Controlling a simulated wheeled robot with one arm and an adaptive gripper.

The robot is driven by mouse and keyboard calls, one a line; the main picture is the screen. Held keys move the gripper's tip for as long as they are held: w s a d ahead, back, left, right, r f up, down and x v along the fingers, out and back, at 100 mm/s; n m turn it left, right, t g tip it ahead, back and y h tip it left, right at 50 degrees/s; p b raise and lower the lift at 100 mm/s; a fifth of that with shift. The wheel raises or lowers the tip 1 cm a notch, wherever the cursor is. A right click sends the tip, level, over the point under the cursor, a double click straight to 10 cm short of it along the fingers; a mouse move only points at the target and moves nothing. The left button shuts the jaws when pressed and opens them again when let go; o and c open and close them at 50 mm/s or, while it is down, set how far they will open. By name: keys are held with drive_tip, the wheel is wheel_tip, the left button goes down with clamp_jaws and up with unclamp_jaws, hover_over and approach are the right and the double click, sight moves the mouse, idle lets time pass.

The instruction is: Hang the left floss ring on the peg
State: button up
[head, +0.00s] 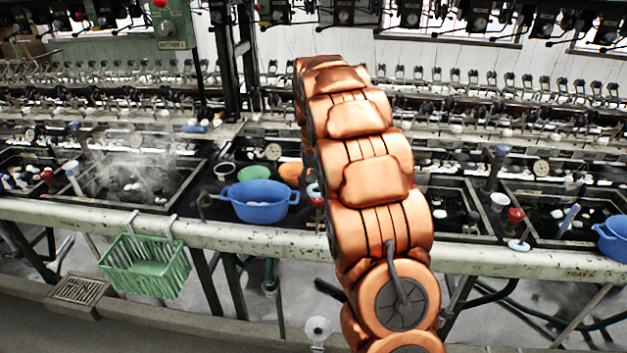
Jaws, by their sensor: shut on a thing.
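My copper-coloured arm rises through the middle of the head view and curves away over the basins. My gripper is hidden behind it, so I cannot see the jaws or anything in them. A small pale blue-and-white ring-like piece (314,189) shows at the arm's left edge, partly covered; I cannot tell if it is a floss ring. A flat whitish piece (518,245) lies on the front ledge to the right, below a red knob (516,215). I cannot make out the peg.
A blue pot (258,201) stands left of my arm. A green basket (146,266) hangs from the front rail (90,215). A steaming basin (135,180) lies at left, and dark basins lie at right. Another blue pot (612,238) is at the right edge. Reeling machinery fills the back.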

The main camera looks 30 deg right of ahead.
drive_tip(key=shift+d+r, duration=0.15)
wheel_tip(320, 180, down, 5)
drive_tip(key=shift+r+b, duration=0.1)
drive_tip(key=shift+b, duration=0.35)
drive_tip(key=shift+s, duration=0.15)
idle(0.6)
idle(0.3)
drive_tip(key=shift+f+b, duration=1.15)
drive_tip(key=shift+f, duration=1.1)
drive_tip(key=o, duration=0.8)
